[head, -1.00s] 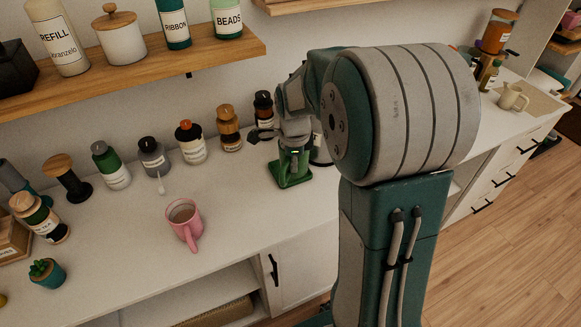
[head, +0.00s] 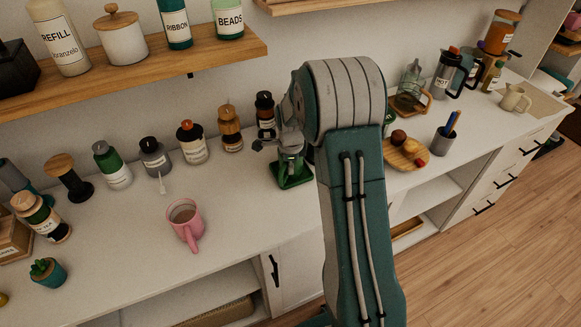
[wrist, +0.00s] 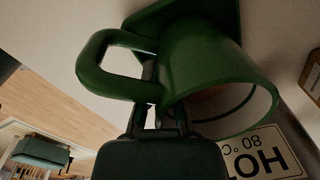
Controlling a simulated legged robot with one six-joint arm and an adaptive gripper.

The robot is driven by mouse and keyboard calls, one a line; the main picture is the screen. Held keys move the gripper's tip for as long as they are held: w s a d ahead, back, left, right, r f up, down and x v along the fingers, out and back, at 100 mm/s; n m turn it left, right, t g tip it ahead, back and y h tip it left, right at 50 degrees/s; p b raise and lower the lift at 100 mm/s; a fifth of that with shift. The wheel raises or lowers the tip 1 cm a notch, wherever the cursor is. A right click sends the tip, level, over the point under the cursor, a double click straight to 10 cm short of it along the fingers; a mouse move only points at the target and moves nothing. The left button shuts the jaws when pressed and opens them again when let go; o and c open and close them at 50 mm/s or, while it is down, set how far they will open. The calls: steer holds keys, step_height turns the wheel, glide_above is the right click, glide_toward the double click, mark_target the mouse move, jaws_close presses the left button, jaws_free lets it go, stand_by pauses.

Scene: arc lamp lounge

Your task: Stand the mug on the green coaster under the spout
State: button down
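A green mug (wrist: 215,70) with a loop handle (wrist: 95,75) fills much of the wrist view, which looks upside down. Its base meets a flat dark green piece (wrist: 150,18) that looks like the coaster. In the head view the green coaster (head: 293,183) lies on the counter, with my wrist above it and the mug (head: 290,167) mostly hidden. My gripper (wrist: 152,75) is at the handle, next to the mug wall; its fingertips are partly covered, so its closure is unclear. No spout can be made out. A pink mug (head: 184,222) stands apart on the counter.
Several bottles (head: 193,146) line the wall left of my arm. A wooden plate (head: 407,155) and a pen cup (head: 443,140) stand to the right. A HOT label (wrist: 262,158) is close beyond the mug. The counter between the pink mug and the coaster is clear.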

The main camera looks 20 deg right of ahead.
steer(key=c, duration=0.8)
jaws_free()
steer(key=shift+f, duration=0.1)
steer(key=s+a+r+n+t, duration=0.1)
steer(key=s+a+r+n, duration=0.15)
steer(key=r, duration=0.65)
steer(key=s+a+r+n, duration=0.2)
steer(key=s+r+n, duration=0.1)
steer(key=r, duration=0.7)
steer(key=s+a+r+n+t, duration=0.2)
steer(key=s+a+n, duration=0.2)
steer(key=s+n, duration=0.4)
steer(key=s+a+r+n+t, duration=0.2)
steer(key=s+n, duration=0.7)
steer(key=s, duration=0.5)
steer(key=shift+s+a+r, duration=0.2)
steer(key=shift+a+r, duration=0.35)
steer(key=shift+a, duration=0.4)
